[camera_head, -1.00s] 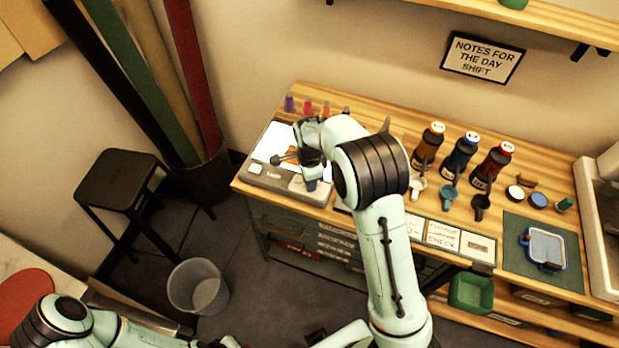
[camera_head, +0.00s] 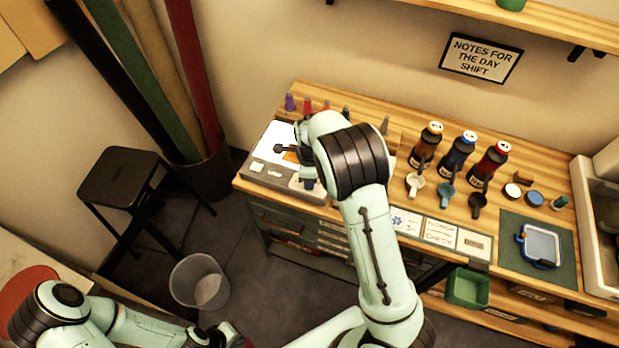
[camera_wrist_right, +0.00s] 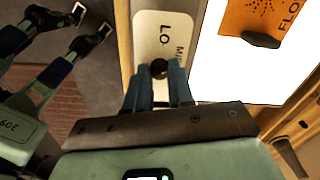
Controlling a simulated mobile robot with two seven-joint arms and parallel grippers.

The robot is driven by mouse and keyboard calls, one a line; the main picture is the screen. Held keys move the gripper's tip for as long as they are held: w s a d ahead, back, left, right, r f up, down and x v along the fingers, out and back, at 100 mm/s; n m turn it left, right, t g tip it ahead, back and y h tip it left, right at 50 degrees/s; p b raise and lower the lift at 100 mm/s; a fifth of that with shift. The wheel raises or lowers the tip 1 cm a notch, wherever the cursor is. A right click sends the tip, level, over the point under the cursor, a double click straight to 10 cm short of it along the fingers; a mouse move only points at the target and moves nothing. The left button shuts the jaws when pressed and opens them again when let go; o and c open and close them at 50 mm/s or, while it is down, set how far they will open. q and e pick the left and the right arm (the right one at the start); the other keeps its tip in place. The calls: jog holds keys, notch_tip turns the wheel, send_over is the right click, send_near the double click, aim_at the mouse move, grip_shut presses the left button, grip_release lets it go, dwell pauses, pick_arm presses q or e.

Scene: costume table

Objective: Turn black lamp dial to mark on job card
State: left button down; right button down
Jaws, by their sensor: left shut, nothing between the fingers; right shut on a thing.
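The lamp is a flat light box with a glowing white panel (camera_head: 268,150) at the bench's left end. In the right wrist view its pale control plate (camera_wrist_right: 160,28) reads "LO" and part of another word. The black dial (camera_wrist_right: 159,68) sits on that plate. My right gripper (camera_wrist_right: 158,88) is shut on the dial; its fingers cover part of it. In the head view this gripper (camera_head: 308,183) is at the box's front right corner and hides the dial. My left gripper (camera_head: 226,338) is shut and empty, low by the bottom edge. Several cards (camera_head: 438,233) lie along the bench front; their small marks are hard to read.
An orange card (camera_wrist_right: 262,18) with a dark piece lies on the panel. Several bottles (camera_head: 458,155) and scoops (camera_head: 446,196) stand right of my right arm. A green mat (camera_head: 515,230) lies further right. A bucket (camera_head: 199,284) and a stool (camera_head: 118,178) stand on the floor.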

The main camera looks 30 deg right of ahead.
jog(key=c, duration=1)
grip_release()
pick_arm(q)
jog(key=shift+w+r+p, duration=0.6)
jog(key=shift+w+r, duration=0.15)
jog(key=shift+w, duration=0.1)
pick_arm(e)
notch_tip(320, 180, up, 14)
jog(key=shift+f, duration=0.25)
